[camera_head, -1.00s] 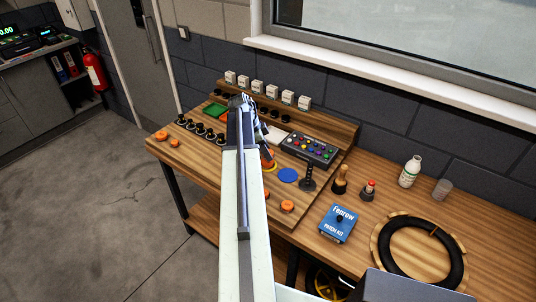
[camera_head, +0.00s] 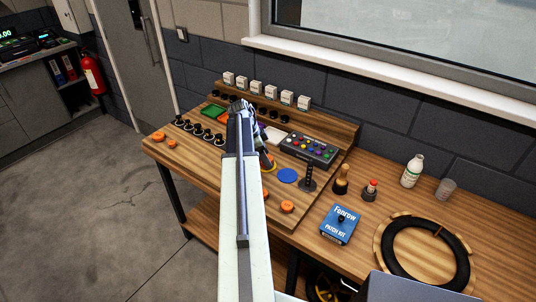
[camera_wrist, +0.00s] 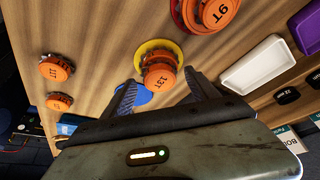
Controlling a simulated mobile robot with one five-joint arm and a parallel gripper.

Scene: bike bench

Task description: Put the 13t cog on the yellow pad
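The orange 13t cog (camera_wrist: 160,76) shows in the wrist view over the yellow pad (camera_wrist: 152,46), whose rim shows beyond it. The cog seems to sit on the pad, though its underside is hidden. My gripper (camera_wrist: 161,82) is open, with its fingertips apart on either side of the cog's near part. I see a gap between the cog and each finger.
The blue pad (camera_wrist: 137,97) is partly behind a finger. The 9T cog (camera_wrist: 218,10) sits on a red pad. Other orange cogs (camera_wrist: 57,68) lie to the left. A white tray (camera_wrist: 255,64) and purple box (camera_wrist: 309,27) are at right. A black upright post (camera_head: 309,178) stands near the blue pad.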

